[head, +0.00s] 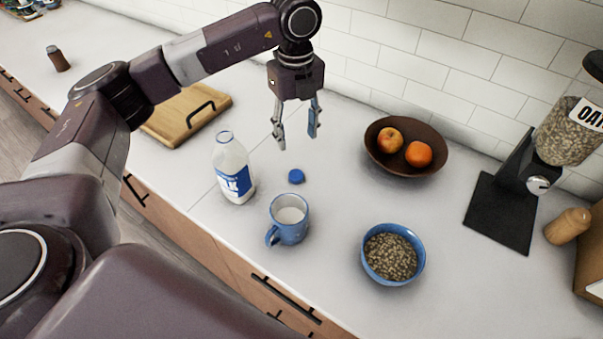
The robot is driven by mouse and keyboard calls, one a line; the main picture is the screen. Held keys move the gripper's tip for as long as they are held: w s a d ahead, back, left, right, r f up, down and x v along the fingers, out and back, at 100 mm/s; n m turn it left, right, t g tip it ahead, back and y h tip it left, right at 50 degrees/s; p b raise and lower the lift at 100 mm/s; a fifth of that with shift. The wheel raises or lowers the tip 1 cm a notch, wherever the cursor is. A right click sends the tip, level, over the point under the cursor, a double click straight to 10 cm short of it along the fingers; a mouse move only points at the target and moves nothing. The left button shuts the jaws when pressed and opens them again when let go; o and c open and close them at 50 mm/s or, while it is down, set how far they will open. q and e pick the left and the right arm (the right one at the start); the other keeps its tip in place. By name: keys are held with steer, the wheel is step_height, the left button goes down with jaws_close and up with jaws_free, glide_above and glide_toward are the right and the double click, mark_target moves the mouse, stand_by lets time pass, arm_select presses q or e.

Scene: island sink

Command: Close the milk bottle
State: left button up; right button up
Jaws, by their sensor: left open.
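The milk bottle (232,171) stands upright on the white counter, clear with a blue and white label. Its mouth is uncovered, with a blue rim. A small blue cap (296,177) lies on the counter to the right of the bottle, apart from it. My left gripper (297,143) points down above the counter, behind the cap in the picture and to the right of the bottle. Its fingers are apart with nothing between them. My right gripper is not in view.
A blue mug (289,219) of milk stands in front of the cap. A blue bowl of oats (394,254), a brown fruit bowl (376,153) and an oat dispenser (514,188) are to the right. A wooden board (180,117) lies behind left. The counter's front edge runs near the bottle.

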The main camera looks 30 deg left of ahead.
arm_select(q)
steer(key=b, duration=0.5)
glide_above(297, 174)
step_height(297, 174, down, 5)
steer(key=shift+f, duration=0.15)
steer(key=shift+w+f, duration=0.1)
steer(key=shift+f+p, duration=0.45)
steer(key=shift+f, duration=0.8)
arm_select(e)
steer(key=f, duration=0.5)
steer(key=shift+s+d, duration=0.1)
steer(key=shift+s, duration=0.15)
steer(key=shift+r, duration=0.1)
